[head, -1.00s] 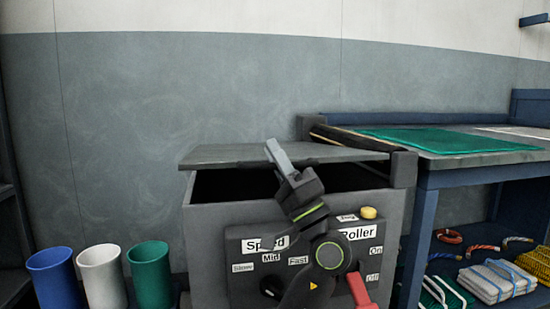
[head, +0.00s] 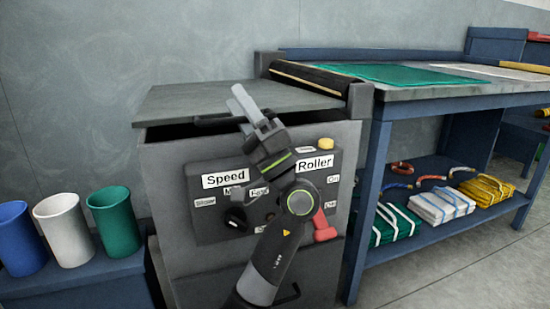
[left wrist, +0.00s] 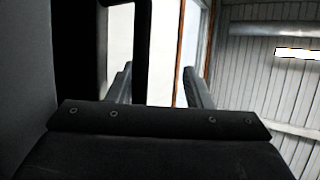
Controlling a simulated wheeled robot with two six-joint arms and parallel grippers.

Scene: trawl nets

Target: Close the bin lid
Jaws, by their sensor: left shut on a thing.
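The bin (head: 180,230) is a grey box with a dark control panel on its front. Its flat grey lid (head: 185,100) lies over the top, slightly raised, with a narrow dark gap below its front edge. A dark handle (head: 212,122) shows at the lid's front edge. My left gripper (head: 243,103) is at this edge, pointing up, and is shut on the handle. In the left wrist view a dark handle bar (left wrist: 142,45) shows between the two grey fingers (left wrist: 160,88). The exact contact is hard to see. My right gripper is not in view.
The panel has a black knob (head: 235,220), a red switch (head: 322,226) and a yellow button (head: 326,144) close to my arm. A blue workbench (head: 450,92) adjoins on the right, with folded nets on its shelf. Blue, white and green cups (head: 115,222) stand at left.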

